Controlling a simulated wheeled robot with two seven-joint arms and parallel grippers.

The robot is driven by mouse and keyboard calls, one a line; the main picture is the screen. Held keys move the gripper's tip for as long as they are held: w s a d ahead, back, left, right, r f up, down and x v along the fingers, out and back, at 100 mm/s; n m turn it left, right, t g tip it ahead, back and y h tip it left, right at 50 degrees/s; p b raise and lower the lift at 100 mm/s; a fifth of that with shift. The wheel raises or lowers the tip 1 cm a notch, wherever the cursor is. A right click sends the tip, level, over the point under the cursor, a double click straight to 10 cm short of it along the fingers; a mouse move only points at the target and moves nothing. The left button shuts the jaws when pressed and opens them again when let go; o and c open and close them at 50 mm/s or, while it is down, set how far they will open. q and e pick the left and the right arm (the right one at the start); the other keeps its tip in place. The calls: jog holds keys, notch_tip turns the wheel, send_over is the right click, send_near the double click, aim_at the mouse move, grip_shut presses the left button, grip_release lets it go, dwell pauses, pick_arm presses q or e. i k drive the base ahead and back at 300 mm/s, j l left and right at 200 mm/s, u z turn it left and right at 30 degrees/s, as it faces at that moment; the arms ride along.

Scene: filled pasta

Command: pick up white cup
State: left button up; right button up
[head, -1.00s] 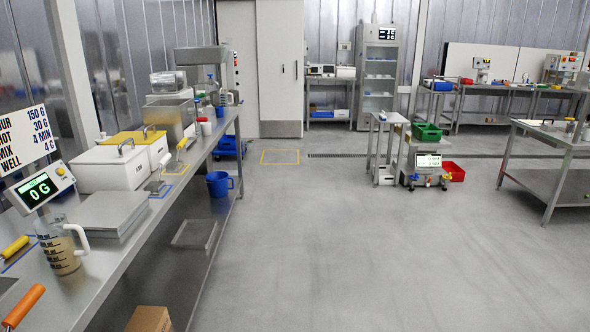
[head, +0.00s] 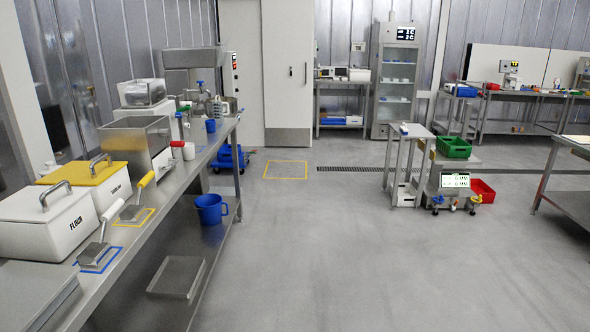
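A small white cup (head: 189,151) stands upright on the long steel bench (head: 150,222) along the left. It is near the bench's right edge, beside a steel bin and partway toward the far end. Neither of my grippers is in view.
White bins (head: 60,235), one with a yellow lid (head: 80,182), and scrapers on blue and yellow outlines occupy the near bench. A blue cup (head: 211,126) stands beyond the white cup. The grey floor (head: 330,260) right of the bench is clear.

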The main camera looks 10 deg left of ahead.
aim_at(188, 151)
jog(key=i, duration=1.45)
jog(key=i+l+u, duration=0.15)
jog(key=i+u, duration=0.3)
jog(key=i, duration=0.15)
jog(key=i+l+u, duration=0.35)
jog(key=i+u, duration=0.15)
jog(key=i+l+u, duration=0.45)
jog(key=i+l, duration=0.15)
